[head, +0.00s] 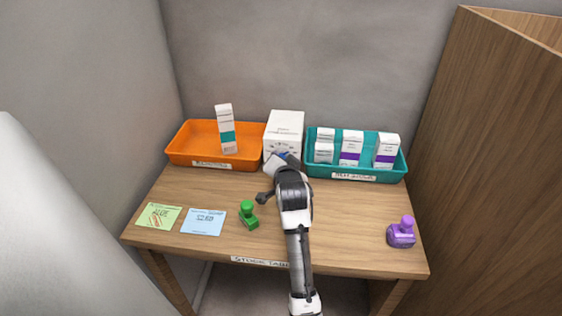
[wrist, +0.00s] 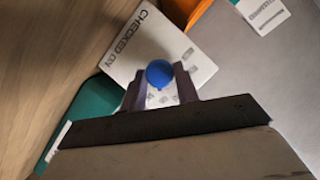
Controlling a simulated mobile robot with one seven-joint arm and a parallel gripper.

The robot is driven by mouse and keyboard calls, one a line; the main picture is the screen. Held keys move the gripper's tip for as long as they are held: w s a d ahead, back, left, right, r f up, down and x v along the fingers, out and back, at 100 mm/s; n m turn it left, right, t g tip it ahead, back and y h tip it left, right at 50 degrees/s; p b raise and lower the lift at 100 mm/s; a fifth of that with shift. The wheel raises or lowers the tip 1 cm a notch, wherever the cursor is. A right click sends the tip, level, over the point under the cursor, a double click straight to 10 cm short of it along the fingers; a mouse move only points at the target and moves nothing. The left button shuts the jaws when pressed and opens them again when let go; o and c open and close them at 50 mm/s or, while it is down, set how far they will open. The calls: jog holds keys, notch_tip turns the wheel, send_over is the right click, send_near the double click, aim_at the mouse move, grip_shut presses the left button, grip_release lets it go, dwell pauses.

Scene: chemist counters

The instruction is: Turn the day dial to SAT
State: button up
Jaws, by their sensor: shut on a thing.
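The day dial is a blue round knob (wrist: 159,73) on the face of a white box (wrist: 188,48) lettered "CHECKED ON" in the wrist view. My gripper (wrist: 160,84) has a dark finger on each side of the knob and is shut on it. In the head view the white box (head: 284,130) stands at the back of the counter between two trays. My gripper (head: 281,161) is at its lower front and hides the dial there. The day marks around the knob are too small or covered to read, so I cannot tell the dial's setting.
An orange tray (head: 190,143) with one carton (head: 226,129) is left of the box; a teal tray (head: 374,173) with several cartons is right. A green stamp (head: 248,214), two cards (head: 203,222) and a purple stamp (head: 401,233) lie on the wooden counter (head: 345,222).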

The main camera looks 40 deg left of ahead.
jog(key=shift+w+d+f+m+y, duration=0.1)
jog(key=shift+m+y, duration=0.35)
jog(key=shift+m, duration=0.35)
jog(key=shift+f+m+y, duration=0.1)
jog(key=shift+m+y, duration=0.35)
jog(key=shift+m, duration=0.35)
jog(key=shift+r+b, duration=0.1)
jog(key=shift+b, duration=0.2)
jog(key=o, duration=0.9)
jog(key=shift+o, duration=0.2)
jog(key=b+v, duration=0.2)
jog(key=v, duration=1.1)
jog(key=shift+s+d+b, duration=0.2)
jog(key=shift+d+b, duration=0.1)
jog(key=shift+d, duration=0.05)
